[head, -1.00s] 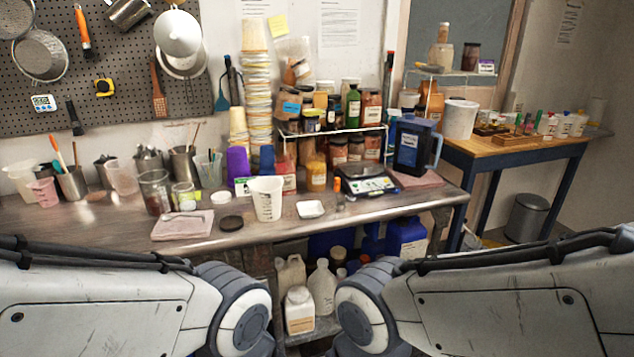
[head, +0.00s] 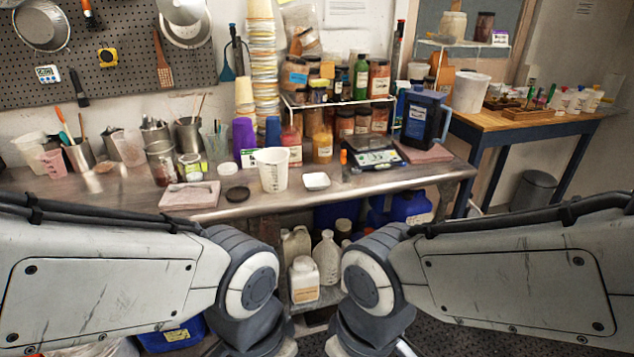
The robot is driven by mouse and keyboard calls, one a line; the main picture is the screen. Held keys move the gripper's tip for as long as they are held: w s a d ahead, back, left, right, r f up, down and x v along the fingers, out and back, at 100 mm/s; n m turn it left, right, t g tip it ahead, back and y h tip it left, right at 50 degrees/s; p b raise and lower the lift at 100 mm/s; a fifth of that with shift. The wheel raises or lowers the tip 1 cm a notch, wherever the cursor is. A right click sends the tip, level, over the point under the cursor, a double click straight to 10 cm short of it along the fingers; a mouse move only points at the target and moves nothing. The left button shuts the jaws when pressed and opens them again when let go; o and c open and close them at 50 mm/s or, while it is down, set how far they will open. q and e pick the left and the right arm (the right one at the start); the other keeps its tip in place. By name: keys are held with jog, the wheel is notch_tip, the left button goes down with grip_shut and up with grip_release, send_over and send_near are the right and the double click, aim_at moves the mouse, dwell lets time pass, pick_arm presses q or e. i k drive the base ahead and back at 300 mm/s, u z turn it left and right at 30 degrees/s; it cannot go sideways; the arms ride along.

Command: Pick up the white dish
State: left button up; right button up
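The white dish (head: 316,181) is a small, shallow, square-looking dish near the front edge of the metal bench (head: 370,188). It stands just right of a white measuring beaker (head: 271,170) and left of a small orange-capped bottle (head: 344,160). It looks empty. Both my arms reach in low in front of the bench, below and well short of the dish. Their grippers are outside the frame, so their state does not show.
A digital scale (head: 371,155) and a dark blue jug (head: 424,118) stand right of the dish. Shelved jars (head: 345,122) stand behind. White jugs (head: 304,279) sit below the bench.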

aim_at(313, 181)
jog(key=k, duration=0.65)
jog(key=u, duration=0.55)
jog(key=i, duration=0.65)
jog(key=u, duration=0.6)
jog(key=i, duration=0.7)
jog(key=z, duration=0.6)
jog(key=i, duration=0.9)
jog(key=z, duration=0.7)
